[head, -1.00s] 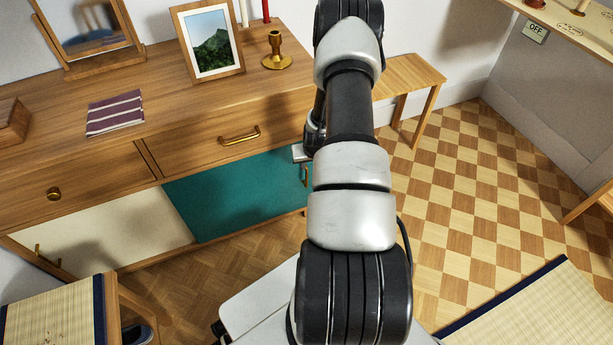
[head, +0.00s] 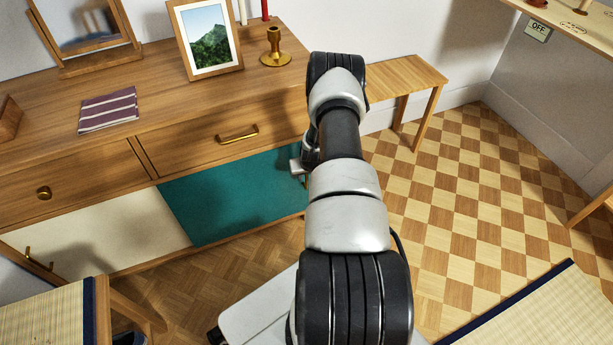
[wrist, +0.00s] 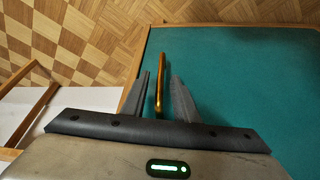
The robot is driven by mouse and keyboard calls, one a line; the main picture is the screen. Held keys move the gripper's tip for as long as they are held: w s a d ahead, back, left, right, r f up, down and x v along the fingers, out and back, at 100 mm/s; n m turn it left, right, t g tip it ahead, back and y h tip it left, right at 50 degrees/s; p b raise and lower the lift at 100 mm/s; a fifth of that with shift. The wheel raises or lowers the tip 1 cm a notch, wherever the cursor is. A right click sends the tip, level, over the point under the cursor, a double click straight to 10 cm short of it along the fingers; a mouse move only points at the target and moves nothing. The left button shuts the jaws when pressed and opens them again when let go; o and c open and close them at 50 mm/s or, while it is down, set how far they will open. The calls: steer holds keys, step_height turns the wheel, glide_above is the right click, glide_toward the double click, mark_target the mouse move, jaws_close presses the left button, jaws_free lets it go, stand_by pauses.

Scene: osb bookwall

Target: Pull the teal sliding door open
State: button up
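The teal sliding door (head: 235,195) fills the lower right part of the wooden sideboard, beside a cream door (head: 110,235). It also shows in the wrist view (wrist: 250,80), with an upright brass handle (wrist: 160,80) near its edge. My gripper (wrist: 161,88) is open, with one finger on each side of the handle. A gap shows between the handle and each finger, so I see no grip on it. In the head view my arm hides the handle and most of the gripper.
A drawer with a brass pull (head: 237,134) sits above the teal door. A picture frame (head: 207,40), a brass candlestick (head: 275,48) and a striped cloth (head: 108,110) are on top. A wooden stool (head: 407,75) stands at right. Checkered floor (head: 465,190) is clear.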

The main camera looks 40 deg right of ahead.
jaws_close()
stand_by(1.3)
